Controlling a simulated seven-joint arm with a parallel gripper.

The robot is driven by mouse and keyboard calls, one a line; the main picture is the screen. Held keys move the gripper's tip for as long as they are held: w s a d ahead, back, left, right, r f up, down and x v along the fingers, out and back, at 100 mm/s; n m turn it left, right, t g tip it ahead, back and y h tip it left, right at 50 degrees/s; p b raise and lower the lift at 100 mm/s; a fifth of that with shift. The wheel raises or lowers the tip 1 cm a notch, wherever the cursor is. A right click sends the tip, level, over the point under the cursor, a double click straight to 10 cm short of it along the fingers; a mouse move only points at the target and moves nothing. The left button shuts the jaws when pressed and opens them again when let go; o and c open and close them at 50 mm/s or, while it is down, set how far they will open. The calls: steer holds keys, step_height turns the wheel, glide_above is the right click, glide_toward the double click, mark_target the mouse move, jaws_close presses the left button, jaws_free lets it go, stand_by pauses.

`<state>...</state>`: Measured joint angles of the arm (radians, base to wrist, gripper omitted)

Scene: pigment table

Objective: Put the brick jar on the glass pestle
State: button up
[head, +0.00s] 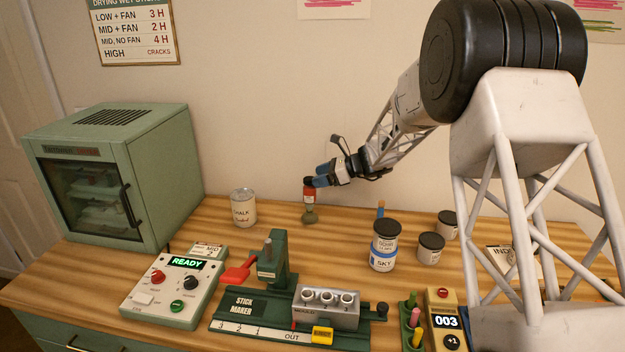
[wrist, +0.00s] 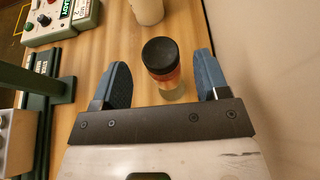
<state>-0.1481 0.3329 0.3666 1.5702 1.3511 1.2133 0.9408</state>
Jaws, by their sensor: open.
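The brick jar (head: 309,195) has a black lid and a red-brown label. It stands upright on top of the greenish glass pestle (head: 310,217), and the two appear to touch. My gripper (head: 320,175) is open at the height of the jar's lid, with its blue fingers close to it. In the wrist view the jar (wrist: 161,55) is between the two spread fingers of my gripper (wrist: 160,72), with a gap on each side. A pale glassy part of the pestle (wrist: 172,95) shows below the jar; the rest is hidden.
A chalk can (head: 243,208) stands to the left of the pestle. A sky jar (head: 384,247) and two smaller dark-lidded jars (head: 430,248) stand to the right. The stick maker (head: 290,310) and a control box (head: 175,285) are in front. The wall is close behind.

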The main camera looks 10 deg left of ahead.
steer(key=v, duration=0.8)
stand_by(0.7)
steer(key=s+d+r+n+h, duration=0.2)
steer(key=s+d+r+n, duration=0.1)
steer(key=s, duration=0.6)
steer(key=s+d+r+n+h, duration=0.3)
steer(key=s+d+r, duration=0.1)
steer(key=s, duration=0.6)
steer(key=s+d+r+n+h, duration=0.2)
steer(key=s+d+r+n, duration=0.1)
steer(key=s, duration=0.6)
steer(key=s+d+f+n+t+h, duration=0.1)
steer(key=s+d+n+h, duration=0.1)
steer(key=s, duration=0.7)
steer(key=s+d+f+n+h, duration=0.1)
steer(key=s+d+n, duration=0.3)
steer(key=s, duration=0.6)
steer(key=s+d+f+n+t+h, duration=0.1)
steer(key=s+d+n+h, duration=0.1)
steer(key=s+d, duration=0.4)
steer(key=s+h, duration=0.1)
steer(key=s, duration=0.3)
steer(key=shift+n+t+h, duration=0.3)
steer(key=shift+n+h, duration=0.1)
